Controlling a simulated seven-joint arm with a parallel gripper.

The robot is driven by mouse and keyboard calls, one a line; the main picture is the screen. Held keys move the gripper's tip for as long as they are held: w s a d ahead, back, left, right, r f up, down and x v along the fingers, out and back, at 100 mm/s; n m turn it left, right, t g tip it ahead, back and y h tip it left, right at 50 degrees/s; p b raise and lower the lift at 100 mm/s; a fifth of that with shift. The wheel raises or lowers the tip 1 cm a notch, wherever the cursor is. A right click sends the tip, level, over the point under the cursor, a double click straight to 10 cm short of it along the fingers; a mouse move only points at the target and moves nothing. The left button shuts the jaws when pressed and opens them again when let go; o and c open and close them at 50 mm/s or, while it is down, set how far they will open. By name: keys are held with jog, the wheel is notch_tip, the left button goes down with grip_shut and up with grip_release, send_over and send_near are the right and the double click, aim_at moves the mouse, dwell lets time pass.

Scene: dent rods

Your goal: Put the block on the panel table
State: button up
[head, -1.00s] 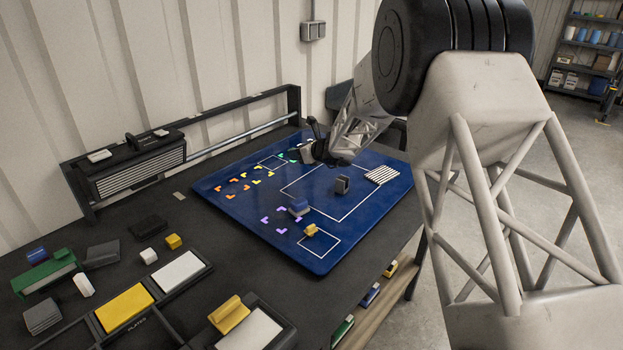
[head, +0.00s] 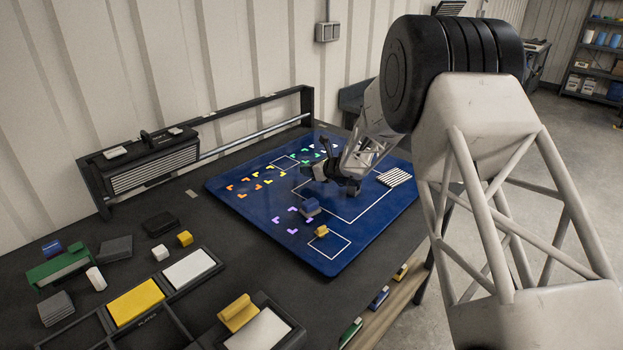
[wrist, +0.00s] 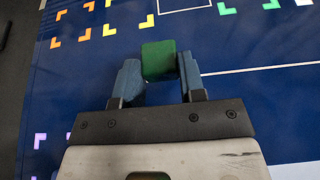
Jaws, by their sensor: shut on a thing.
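In the wrist view a green block (wrist: 159,61) sits between the two blue-grey fingers of my gripper (wrist: 160,76), which is shut on it. The blue panel (wrist: 260,115) with coloured corner marks and white lines lies below; I cannot tell the gap between block and panel. In the head view my gripper (head: 335,172) is over the upper middle of the blue panel (head: 375,222), and the green block cannot be made out there. A blue-grey block (head: 309,207) and a yellow block (head: 321,231) stand on the panel nearer the front.
A white striped piece (head: 394,177) lies on the panel's right side. Several loose blocks, a green holder (head: 62,265) and trays with yellow (head: 136,303) and white (head: 188,268) plates fill the left of the dark table. A rail frame (head: 235,138) runs along the back.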

aim_at(311, 185)
jog(key=shift+f, duration=0.1)
jog(key=shift+f, duration=1.75)
jog(key=shift+f, duration=0.15)
jog(key=o, duration=0.9)
